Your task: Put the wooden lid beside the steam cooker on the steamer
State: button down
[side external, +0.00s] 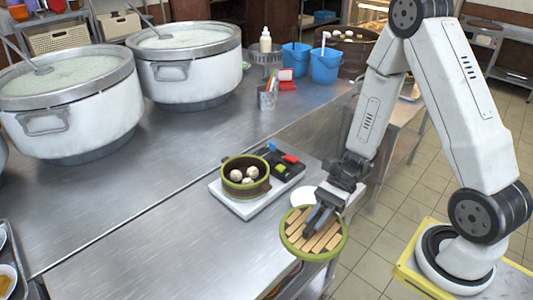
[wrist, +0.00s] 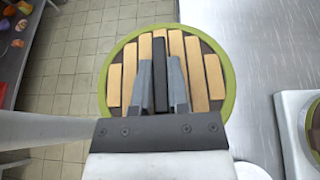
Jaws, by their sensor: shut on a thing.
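The round wooden lid (side external: 294,240) has light slats, a green rim and a dark bar handle across its middle. It is at the counter's right edge, and in the wrist view the lid (wrist: 116,85) covers part of that edge. My gripper (side external: 308,229) is shut on the lid's handle; its fingers (wrist: 160,88) sit either side of the dark bar. I cannot tell whether the lid is clear of the counter. The steamer (side external: 246,192), green-rimmed and uncovered, holds several white buns. It sits on the white steam cooker (side external: 238,209), partly visible at right in the wrist view (wrist: 288,125).
A white plate (side external: 334,194) lies behind the lid, close to my wrist. Two large stockpots (side external: 70,115) stand at the left. Blue buckets (side external: 325,66) and a utensil cup (side external: 267,97) stand at the back. The counter (side external: 150,240) left of the cooker is clear.

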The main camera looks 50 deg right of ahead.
jog(key=w+d+r+m+t+h, duration=0.25)
jog(key=w+r+m+t, duration=0.25)
jog(key=w, duration=0.3)
jog(key=w+d+r+m+t+h, duration=0.1)
jog(key=w+d+r+m+t, duration=0.35)
jog(key=w, duration=0.35)
jog(key=w+f, duration=0.9)
jog(key=w, duration=0.4)
jog(key=shift+f+t, duration=0.2)
jog(key=shift+t, duration=0.25)
jog(key=shift+w+f, duration=0.15)
jog(key=shift+f, duration=0.8)
jog(key=shift+w+f, duration=0.15)
jog(key=shift+f, duration=0.75)
jog(key=shift+f+h, duration=0.15)
jog(key=shift+h, duration=0.1)
jog(key=c, duration=0.6)
grip_release()
